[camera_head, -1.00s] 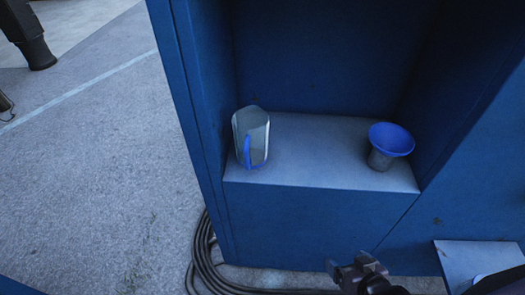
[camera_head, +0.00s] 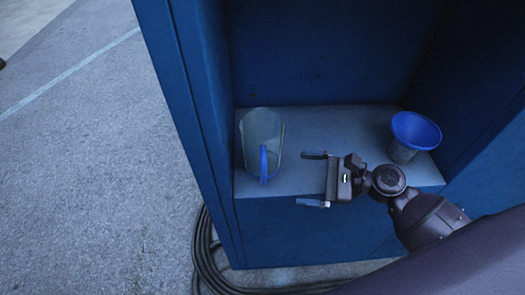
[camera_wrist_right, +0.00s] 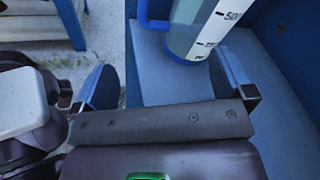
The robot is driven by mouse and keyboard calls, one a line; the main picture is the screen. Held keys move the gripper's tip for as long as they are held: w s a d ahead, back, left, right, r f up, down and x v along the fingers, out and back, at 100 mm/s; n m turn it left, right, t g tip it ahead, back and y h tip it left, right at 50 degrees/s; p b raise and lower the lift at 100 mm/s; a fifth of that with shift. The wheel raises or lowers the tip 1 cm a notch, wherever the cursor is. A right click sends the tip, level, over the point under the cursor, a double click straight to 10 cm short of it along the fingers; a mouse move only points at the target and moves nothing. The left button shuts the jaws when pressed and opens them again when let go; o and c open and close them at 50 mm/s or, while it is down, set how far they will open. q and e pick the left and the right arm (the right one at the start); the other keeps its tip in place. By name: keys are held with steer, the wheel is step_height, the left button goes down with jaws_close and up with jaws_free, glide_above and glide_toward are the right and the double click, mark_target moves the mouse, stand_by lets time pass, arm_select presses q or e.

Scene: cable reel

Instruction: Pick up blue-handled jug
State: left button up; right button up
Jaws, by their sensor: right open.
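The clear jug (camera_head: 262,138) with a blue handle (camera_head: 264,165) stands upright on the shelf at its left side, the handle facing the front edge. My right gripper (camera_head: 313,180) is open and empty in front of the shelf, to the right of the jug and apart from it, its two fingers pointing left. My left gripper is not in view.
A blue funnel-like vessel (camera_head: 413,133) stands at the right of the shelf (camera_head: 322,122). Blue cabinet walls (camera_head: 180,120) close in the shelf at the back and sides. A dark coiled cable (camera_head: 208,262) lies on the floor below. The floor at left is open.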

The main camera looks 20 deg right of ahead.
mark_target(266, 144)
steer(key=w+r+m, duration=0.1)
steer(key=w+d+r+m+t, duration=0.1)
steer(key=m, duration=0.1)
steer(key=w+d+r+m+t+y, duration=0.1)
steer(key=w+m, duration=0.1)
steer(key=shift+d, duration=0.15)
steer(key=shift+w+a+r, duration=0.1)
steer(key=shift+w+a, duration=0.1)
steer(key=shift+w, duration=0.1)
steer(key=x, duration=0.3)
steer(key=shift+w+a, duration=0.15)
steer(key=shift+a, duration=0.1)
steer(key=shift+f+x, duration=0.15)
steer(key=shift+x, duration=1.45)
steer(key=shift+f+x, duration=0.15)
steer(key=shift+x, duration=1.45)
steer(key=c, duration=0.9)
